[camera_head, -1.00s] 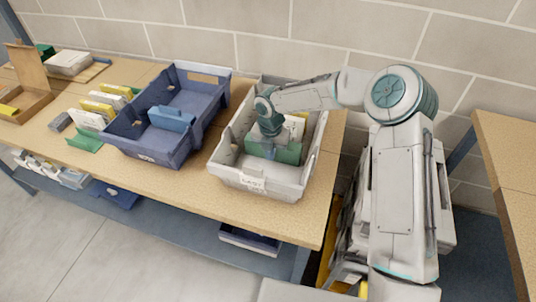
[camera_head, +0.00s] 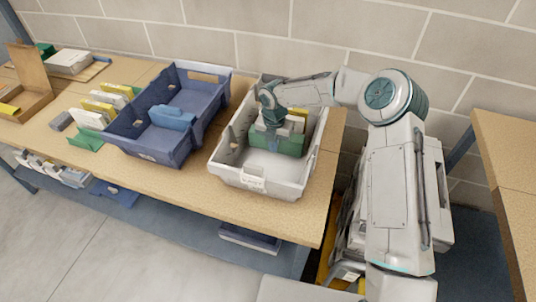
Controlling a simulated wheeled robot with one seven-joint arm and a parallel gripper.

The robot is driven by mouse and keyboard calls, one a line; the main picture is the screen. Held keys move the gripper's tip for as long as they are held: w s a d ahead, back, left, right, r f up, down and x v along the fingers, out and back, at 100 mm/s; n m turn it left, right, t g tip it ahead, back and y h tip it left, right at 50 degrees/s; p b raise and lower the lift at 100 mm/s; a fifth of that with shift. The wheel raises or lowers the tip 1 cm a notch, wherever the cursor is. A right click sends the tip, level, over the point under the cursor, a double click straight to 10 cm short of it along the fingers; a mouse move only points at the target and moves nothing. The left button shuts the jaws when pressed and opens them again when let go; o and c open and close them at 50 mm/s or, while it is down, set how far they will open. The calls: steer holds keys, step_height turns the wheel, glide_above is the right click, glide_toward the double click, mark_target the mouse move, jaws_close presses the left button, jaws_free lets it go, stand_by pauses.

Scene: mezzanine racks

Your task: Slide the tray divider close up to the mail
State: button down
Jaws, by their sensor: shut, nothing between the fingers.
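A light grey tray (camera_head: 262,188) stands on the right part of the wooden table. Inside it a green divider (camera_head: 291,145) stands across the tray. Mail pieces (camera_head: 297,124), whitish and yellow, stand just behind the divider, partly hidden by it and my arm. Any gap between divider and mail is too small to tell. My gripper (camera_head: 271,142) is shut and points down into the tray, at the near side of the divider toward its left half. Its fingertips are low in the tray and appear to touch the divider; nothing is held.
A blue tray (camera_head: 140,145) with a blue divider (camera_head: 171,117) stands to the left. Further left are loose mail pieces (camera_head: 88,119), a green piece (camera_head: 87,138) and an open cardboard box (camera_head: 35,105). A block wall rises behind. The front of the grey tray's floor is clear.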

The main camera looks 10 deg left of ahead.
steer(key=shift+w, duration=1.1)
stand_by(1.1)
steer(key=shift+s, duration=0.15)
steer(key=shift+s, duration=0.6)
step_height(320, 180, up, 13)
steer(key=p, duration=0.8)
steer(key=shift+p, duration=0.4)
